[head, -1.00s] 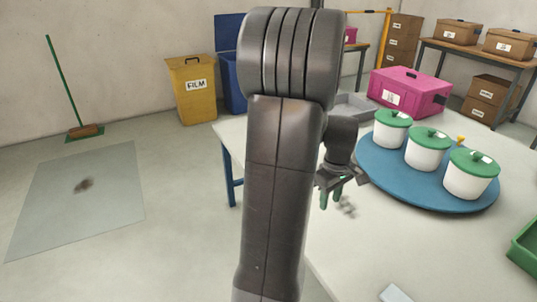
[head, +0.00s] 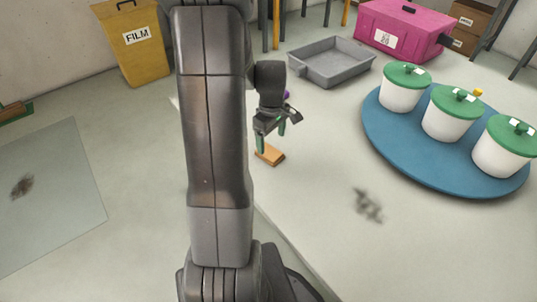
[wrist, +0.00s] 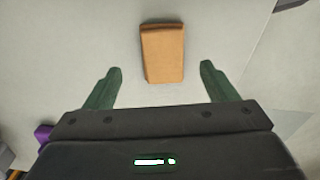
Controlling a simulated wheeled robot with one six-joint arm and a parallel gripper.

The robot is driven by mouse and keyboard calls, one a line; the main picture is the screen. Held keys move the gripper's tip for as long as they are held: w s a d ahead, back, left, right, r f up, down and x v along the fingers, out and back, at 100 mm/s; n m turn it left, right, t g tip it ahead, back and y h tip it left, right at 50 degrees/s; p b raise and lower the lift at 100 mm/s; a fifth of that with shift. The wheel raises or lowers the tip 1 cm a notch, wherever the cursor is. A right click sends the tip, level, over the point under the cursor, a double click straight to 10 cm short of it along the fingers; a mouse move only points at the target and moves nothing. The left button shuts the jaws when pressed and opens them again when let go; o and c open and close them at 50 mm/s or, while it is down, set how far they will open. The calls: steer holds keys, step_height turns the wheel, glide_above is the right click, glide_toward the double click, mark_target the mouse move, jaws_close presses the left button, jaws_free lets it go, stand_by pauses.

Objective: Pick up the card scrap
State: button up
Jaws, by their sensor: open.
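The card scrap (head: 271,154) is a small tan-brown, flat-faced piece lying on the pale table near its left edge. In the wrist view the card scrap (wrist: 162,53) lies ahead of the fingers, roughly centred between their lines and apart from both. My gripper (head: 272,138) points down just above the scrap, its green fingers spread and empty. In the wrist view my gripper (wrist: 160,69) shows both green fingers, one on each side. The head view does not show clearly how high the fingertips are.
A grey tray (head: 331,70) and a pink case (head: 402,30) stand behind. A blue round board (head: 400,150) with white, green-lidded pots is at right. A dark smudge (head: 368,206) marks the table. A purple thing (wrist: 43,132) is partly hidden. The front middle of the table is clear.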

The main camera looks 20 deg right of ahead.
mark_target(272, 153)
steer(key=f, duration=0.1)
steer(key=f+b, duration=0.1)
steer(key=f, duration=0.3)
steer(key=shift+s+f+b, duration=0.1)
steer(key=shift+s+b, duration=0.2)
steer(key=shift+s, duration=0.05)
steer(key=c, duration=1.1)
